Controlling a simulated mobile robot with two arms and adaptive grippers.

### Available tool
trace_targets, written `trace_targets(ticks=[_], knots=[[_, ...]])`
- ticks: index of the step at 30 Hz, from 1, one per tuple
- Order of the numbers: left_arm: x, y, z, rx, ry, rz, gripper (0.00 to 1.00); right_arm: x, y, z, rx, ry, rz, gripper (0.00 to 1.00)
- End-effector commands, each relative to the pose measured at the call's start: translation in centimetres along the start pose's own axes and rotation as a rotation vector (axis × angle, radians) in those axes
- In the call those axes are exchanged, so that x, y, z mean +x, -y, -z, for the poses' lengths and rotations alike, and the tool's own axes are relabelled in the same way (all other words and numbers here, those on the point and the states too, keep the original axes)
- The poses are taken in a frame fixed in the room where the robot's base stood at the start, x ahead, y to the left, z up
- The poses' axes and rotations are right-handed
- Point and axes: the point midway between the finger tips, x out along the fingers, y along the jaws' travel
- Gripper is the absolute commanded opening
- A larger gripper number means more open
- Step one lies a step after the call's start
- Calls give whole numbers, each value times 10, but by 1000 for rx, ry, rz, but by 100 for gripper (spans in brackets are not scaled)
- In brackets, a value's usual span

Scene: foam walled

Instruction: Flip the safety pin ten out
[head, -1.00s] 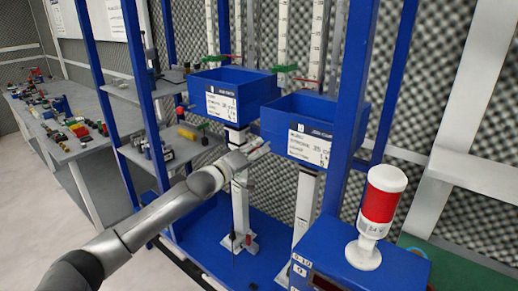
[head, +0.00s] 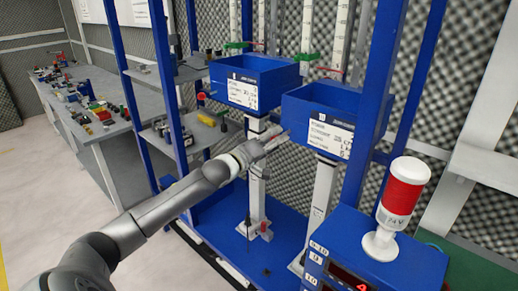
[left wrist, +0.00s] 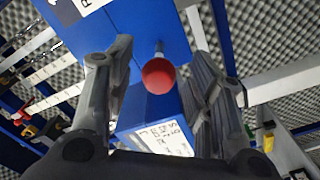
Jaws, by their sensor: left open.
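A red ball knob (left wrist: 158,76) on a short metal stem sticks out from a blue surface in the left wrist view. It appears between the two fingers of my left gripper (left wrist: 160,82), which are apart on either side of it; I cannot tell if they touch it. In the head view my left gripper (head: 277,140) is below and between two blue boxes, close to the left side of the box labelled 10 (head: 345,108). The knob cannot be made out in the head view. My right gripper is out of view.
The other labelled blue box (head: 280,72) is up left of my gripper. White columns (head: 258,190) stand below the boxes. Blue frame posts surround the rig. A red lamp (head: 403,189) stands on a blue control box at right. A cluttered bench (head: 75,130) is at left.

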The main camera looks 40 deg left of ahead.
Motion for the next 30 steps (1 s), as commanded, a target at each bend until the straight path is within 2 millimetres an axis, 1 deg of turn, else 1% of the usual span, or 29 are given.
trace_targets(ticks=[24, 30], knots=[[-89, 2, -1, 1, 1, 4, 49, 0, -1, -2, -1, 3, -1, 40], [-106, 2, 0, 0, 1, 3, 49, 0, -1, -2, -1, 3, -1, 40]])
